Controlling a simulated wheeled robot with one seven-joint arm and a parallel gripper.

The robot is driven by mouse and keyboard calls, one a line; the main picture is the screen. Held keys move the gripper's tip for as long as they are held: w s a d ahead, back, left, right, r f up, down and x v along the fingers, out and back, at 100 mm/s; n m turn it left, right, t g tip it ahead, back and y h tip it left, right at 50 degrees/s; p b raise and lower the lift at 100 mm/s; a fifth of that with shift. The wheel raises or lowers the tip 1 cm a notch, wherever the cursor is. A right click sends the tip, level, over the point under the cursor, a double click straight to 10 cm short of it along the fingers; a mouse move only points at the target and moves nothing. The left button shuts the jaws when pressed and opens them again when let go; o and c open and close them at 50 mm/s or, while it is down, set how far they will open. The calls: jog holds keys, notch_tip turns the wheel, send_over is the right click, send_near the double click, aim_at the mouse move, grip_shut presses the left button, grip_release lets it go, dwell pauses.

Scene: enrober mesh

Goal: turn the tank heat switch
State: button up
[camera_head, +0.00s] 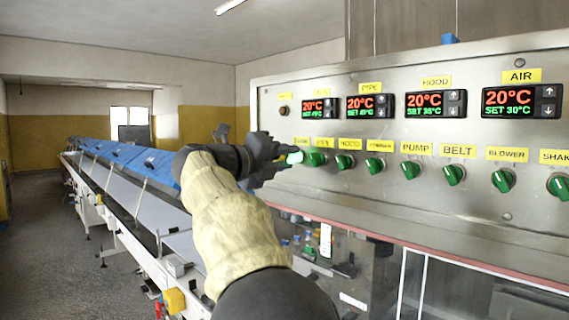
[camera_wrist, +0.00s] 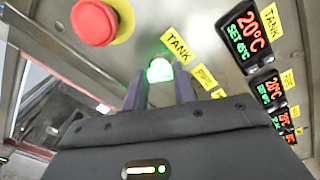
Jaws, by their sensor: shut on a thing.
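The tank heat switch is a green knob, lit bright, on the steel panel; it shows in the head view (camera_head: 296,158) at the left end of the knob row and in the wrist view (camera_wrist: 159,70) beside a yellow TANK label (camera_wrist: 177,45). My gripper (camera_head: 281,158) reaches the panel from the left and is shut on this knob. In the wrist view the fingers (camera_wrist: 160,88) stand on either side of the knob. The fingers partly hide its base, and its exact turn angle is hard to tell. The tank display (camera_head: 319,108) reads 20°C.
Other green knobs, such as the pump knob (camera_head: 410,170) and belt knob (camera_head: 454,174), run along the row to the right. A red mushroom button (camera_wrist: 93,22) is close by in the wrist view. A conveyor with blue covers (camera_head: 130,157) stretches away at left.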

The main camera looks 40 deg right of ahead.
jog(key=shift+f, duration=0.2)
jog(key=o, duration=1)
jog(key=shift+r, duration=0.1)
jog(key=s+a+b, duration=0.1)
jog(key=a+b, duration=0.1)
jog(key=a, duration=1.5)
jog(key=shift+s+a, duration=0.15)
jog(key=shift+a, duration=0.05)
